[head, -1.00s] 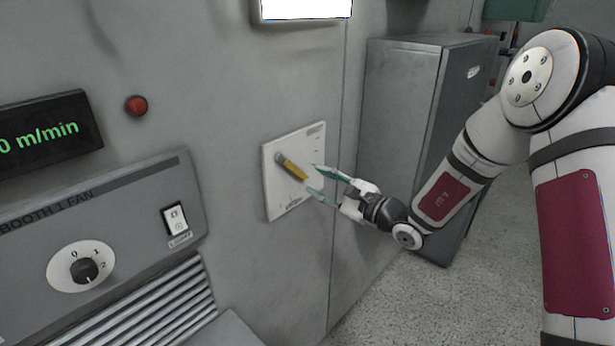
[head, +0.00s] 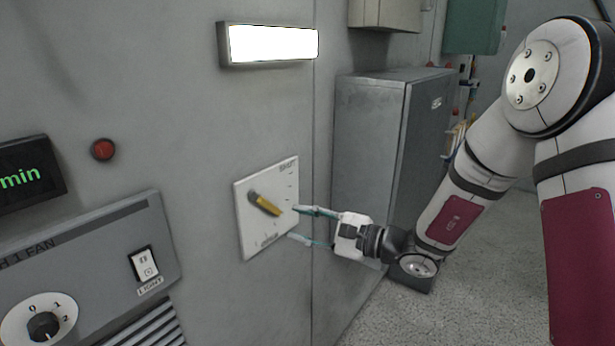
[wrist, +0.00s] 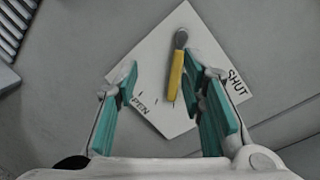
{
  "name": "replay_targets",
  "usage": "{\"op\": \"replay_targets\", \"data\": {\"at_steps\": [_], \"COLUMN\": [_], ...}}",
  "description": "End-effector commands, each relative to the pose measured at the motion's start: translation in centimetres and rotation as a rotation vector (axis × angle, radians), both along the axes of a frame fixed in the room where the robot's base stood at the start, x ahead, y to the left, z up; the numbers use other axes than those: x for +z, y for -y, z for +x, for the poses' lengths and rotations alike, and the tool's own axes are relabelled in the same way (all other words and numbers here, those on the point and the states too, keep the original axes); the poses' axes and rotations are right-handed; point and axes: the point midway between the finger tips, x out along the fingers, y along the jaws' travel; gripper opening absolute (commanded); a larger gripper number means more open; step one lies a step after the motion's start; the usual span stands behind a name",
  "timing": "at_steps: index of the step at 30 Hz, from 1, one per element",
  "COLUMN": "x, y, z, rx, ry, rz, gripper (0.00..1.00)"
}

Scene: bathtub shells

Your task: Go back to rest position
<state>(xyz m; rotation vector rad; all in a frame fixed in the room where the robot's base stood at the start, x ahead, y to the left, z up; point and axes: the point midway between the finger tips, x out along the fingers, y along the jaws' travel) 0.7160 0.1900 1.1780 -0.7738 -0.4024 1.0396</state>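My gripper (head: 312,227) is open, with its two teal-lined fingers apart and nothing held between them. It is in front of a white wall plate (head: 281,188), just to the right of a yellow lever handle (head: 264,204). In the wrist view the yellow handle (wrist: 175,76) shows between the finger lines, nearer the right finger. The plate (wrist: 155,60) carries the words SHUT and one partly hidden word ending in PEN. Whether a finger touches the plate or handle cannot be told.
A grey fan panel (head: 100,240) with a dial and light switch is at lower left. A red button (head: 103,149) and lit lamp (head: 272,44) are on the wall. A grey cabinet (head: 370,140) stands behind my gripper. Speckled floor (head: 470,260) lies open at right.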

Motion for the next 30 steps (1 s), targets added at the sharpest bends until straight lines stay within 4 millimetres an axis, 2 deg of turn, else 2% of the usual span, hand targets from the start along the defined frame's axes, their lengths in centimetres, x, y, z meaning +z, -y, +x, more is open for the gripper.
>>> {"op": "replay_targets", "data": {"at_steps": [1,3,7,11,14,18,21,30], "x": [1.6,3.1,4.8,5.7,5.9,6.1,6.3,8.2], "y": [-0.8,-1.6,-2.2,-1.5,-0.1,2.7,5.3,14.2], "z": [-1.8,-4.6,-9.8,-14.7,-18.0,-21.9,-24.1,-28.2], "rx": [0.066,0.164,0.326,0.458,0.538,0.619,0.652,0.635], "ry": [0.032,0.064,0.12,0.176,0.219,0.283,0.329,0.47], "rz": [-0.048,-0.127,-0.293,-0.479,-0.635,-0.865,-1.036,-1.545], "gripper": [0.37,0.37,0.37,0.37,0.37,0.37,0.37,0.37]}}
